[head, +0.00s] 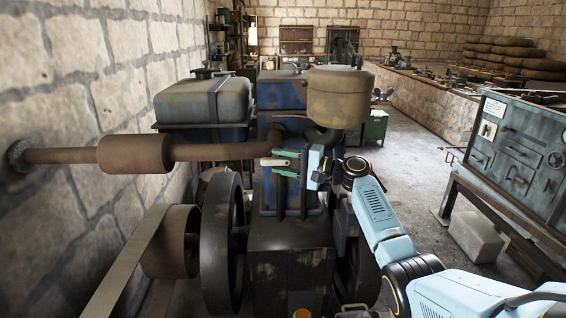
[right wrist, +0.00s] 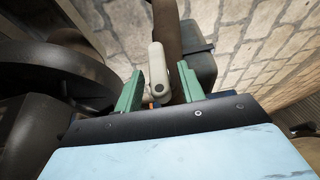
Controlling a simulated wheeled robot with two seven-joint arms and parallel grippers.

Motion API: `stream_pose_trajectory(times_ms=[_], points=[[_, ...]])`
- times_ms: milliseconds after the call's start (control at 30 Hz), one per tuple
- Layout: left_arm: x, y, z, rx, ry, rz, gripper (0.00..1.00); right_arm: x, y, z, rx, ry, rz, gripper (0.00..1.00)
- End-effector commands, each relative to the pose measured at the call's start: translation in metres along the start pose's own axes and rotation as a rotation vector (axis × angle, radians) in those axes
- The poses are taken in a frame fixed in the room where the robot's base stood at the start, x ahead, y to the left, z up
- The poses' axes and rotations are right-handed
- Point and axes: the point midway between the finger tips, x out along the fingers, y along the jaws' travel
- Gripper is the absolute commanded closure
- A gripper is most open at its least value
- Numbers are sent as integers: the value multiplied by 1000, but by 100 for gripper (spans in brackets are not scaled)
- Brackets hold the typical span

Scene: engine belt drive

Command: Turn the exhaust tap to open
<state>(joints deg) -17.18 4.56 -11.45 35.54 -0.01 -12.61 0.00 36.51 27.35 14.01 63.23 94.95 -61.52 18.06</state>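A pale grey lever (right wrist: 158,72), which looks like the handle of the exhaust tap, stands between the green fingers of my right gripper (right wrist: 160,80) in the right wrist view. The fingers are apart, with a narrow gap showing on each side of the lever. In the head view my right gripper (head: 286,163) is at the engine end of the rusty exhaust pipe (head: 215,152), in front of the blue engine block (head: 283,93). My left gripper is not in view.
A rusty muffler (head: 134,154) sits on the pipe, which runs to the stone wall at left. A dark flywheel (head: 222,245) and belt (head: 128,262) are below it. A tan canister (head: 340,97) stands right of the gripper. The floor at right is mostly open beside a grey cabinet (head: 520,160).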

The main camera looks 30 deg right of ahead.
Motion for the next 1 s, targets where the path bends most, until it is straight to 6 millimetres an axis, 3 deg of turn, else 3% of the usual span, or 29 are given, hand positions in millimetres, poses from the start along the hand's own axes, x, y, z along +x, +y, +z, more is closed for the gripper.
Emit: stream_pose_trajectory(times_ms=[367,467,800,1000], points=[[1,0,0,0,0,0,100,-7,1,0,-1,2,1,60],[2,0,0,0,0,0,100,-21,1,-1,-3,3,2,60],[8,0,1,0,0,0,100,-96,2,0,-1,3,3,60],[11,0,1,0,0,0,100,-125,1,0,-1,2,1,60]])
